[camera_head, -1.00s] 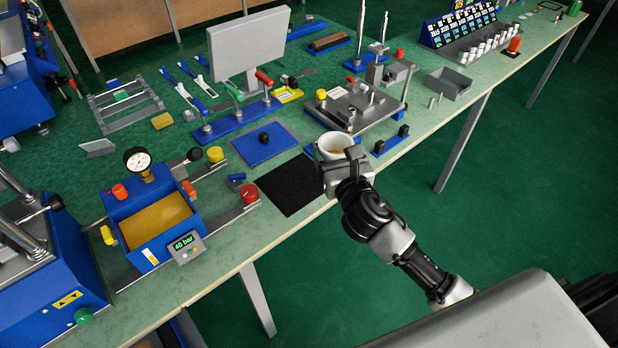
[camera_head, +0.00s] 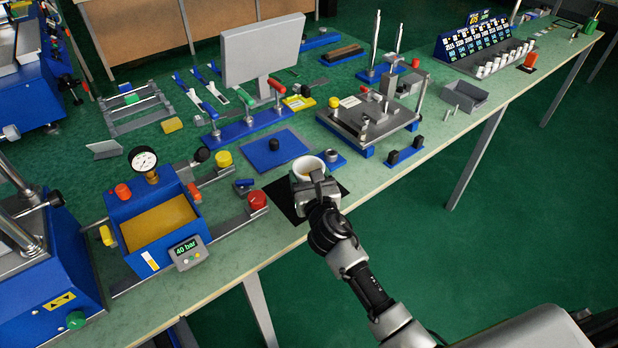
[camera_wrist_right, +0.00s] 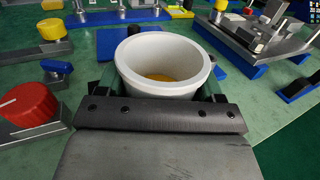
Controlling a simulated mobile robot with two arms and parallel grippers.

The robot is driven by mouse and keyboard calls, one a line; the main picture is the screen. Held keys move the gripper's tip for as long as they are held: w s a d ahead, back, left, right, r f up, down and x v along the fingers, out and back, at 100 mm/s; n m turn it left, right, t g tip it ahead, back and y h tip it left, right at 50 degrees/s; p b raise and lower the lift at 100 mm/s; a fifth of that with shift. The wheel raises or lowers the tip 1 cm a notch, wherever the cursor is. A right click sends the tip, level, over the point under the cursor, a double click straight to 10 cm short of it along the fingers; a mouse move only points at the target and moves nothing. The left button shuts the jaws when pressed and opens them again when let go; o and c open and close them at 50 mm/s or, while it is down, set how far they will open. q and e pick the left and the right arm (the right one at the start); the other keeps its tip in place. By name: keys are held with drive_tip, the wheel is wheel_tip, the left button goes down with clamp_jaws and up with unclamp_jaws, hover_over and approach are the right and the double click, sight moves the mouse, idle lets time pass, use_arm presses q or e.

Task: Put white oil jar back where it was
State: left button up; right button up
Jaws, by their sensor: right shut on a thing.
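The white oil jar (camera_head: 299,171) is an open, round, upright cup with yellow-brown oil inside. My right gripper (camera_head: 313,187) is shut on it from the front side of the bench. In the right wrist view the jar (camera_wrist_right: 133,62) sits between the two fingers (camera_wrist_right: 165,95), its rim level and its lower part hidden. The jar is over the black mat (camera_head: 277,200); I cannot tell whether it touches the mat. A small blue base with a grey round piece (camera_head: 333,159) is just right of the jar. My left gripper is not in view.
A red knob (camera_head: 257,200) stands left of the mat, with a blue plate with a black knob (camera_head: 262,153) behind it. The metal fixture (camera_head: 365,120) and blue block with black posts (camera_head: 405,152) are to the right. The bench's front edge is close.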

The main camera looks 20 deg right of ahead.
drive_tip(key=o, duration=1)
drive_tip(key=shift+f, duration=0.1)
drive_tip(key=shift+o, duration=0.2)
drive_tip(key=shift+s, duration=0.1)
drive_tip(key=s, duration=1.1)
drive_tip(key=shift+s+a, duration=0.25)
drive_tip(key=shift+s, duration=0.15)
